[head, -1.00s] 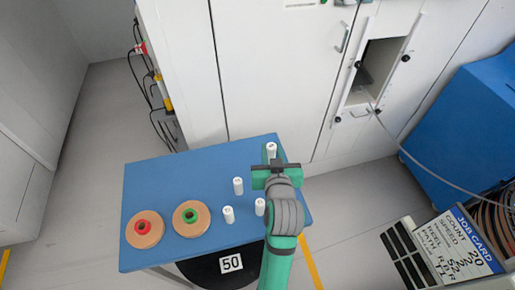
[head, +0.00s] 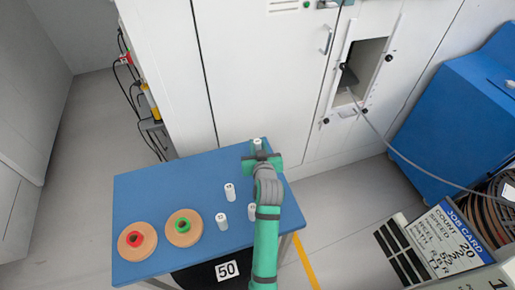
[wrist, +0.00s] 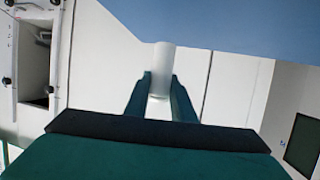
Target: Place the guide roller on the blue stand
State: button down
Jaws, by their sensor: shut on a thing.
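The blue stand (head: 160,190) is a flat blue top against the white cabinet. My gripper (head: 259,154) is at its far right corner, shut on a white cylindrical guide roller (head: 257,143). The wrist view shows the roller (wrist: 163,62) upright in the picture between the green fingertips (wrist: 160,88). Its far end overlaps the blue surface (wrist: 250,25) in that view. I cannot tell whether the roller touches the stand. More white rollers stand on the blue top: one in the middle (head: 230,192), one nearer the front (head: 221,221), and one beside my arm (head: 252,212).
Two tan reels, one with a red hub (head: 137,241) and one with a green hub (head: 184,228), lie on the stand's left. The white cabinet (head: 265,80) is close behind. A blue machine (head: 455,115) stands at right. The stand's far left is bare.

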jog(key=shift+f, duration=0.9)
jog(key=shift+f, duration=0.15)
jog(key=c, duration=1.5)
grip_release()
jog(key=shift+s, duration=0.1)
jog(key=v, duration=1.2)
jog(key=shift+a, duration=0.1)
